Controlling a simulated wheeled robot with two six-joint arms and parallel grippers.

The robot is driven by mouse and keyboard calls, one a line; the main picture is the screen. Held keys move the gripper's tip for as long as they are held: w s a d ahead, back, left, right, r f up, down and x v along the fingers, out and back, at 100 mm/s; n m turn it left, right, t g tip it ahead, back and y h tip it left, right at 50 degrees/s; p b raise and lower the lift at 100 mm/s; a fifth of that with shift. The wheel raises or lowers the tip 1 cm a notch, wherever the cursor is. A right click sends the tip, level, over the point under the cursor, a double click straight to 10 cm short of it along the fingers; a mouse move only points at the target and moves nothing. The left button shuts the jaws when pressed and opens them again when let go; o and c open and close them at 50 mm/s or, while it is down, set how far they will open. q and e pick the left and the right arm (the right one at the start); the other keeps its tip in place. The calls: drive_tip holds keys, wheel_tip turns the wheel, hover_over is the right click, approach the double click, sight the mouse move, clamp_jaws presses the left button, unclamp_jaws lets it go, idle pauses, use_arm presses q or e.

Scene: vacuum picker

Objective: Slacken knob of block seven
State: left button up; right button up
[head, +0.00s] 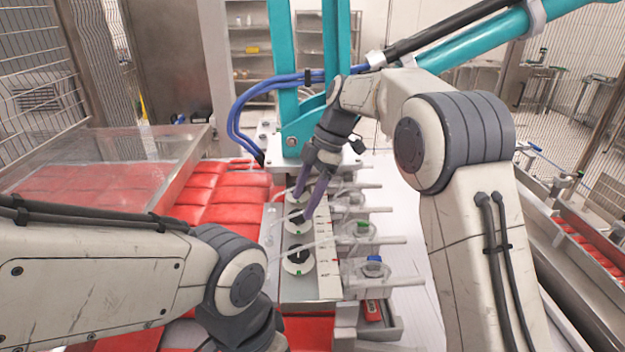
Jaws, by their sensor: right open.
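A row of black knobs on round white dials runs down a metal plate in the middle of the head view. The nearest knob (299,252) and the middle knob (296,221) show clearly, each with a small green mark. A farther dial (297,197) is partly covered by my right gripper (305,207). This gripper is open, its two purple-grey fingers pointing down around that farther dial; I cannot tell whether they touch it. No block number is readable, so I cannot tell which is block seven. My left arm shows at lower left, but its fingers are out of frame.
Clear valve bodies with grey stubs (375,240) line the plate's right side, with clear hoses around the dials. Teal machine arms (284,85) and blue hoses (235,115) stand just behind. Red packs (225,195) lie on the left, beside a clear cover (100,165).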

drive_tip(key=v, duration=0.8)
drive_tip(key=shift+r, duration=0.1)
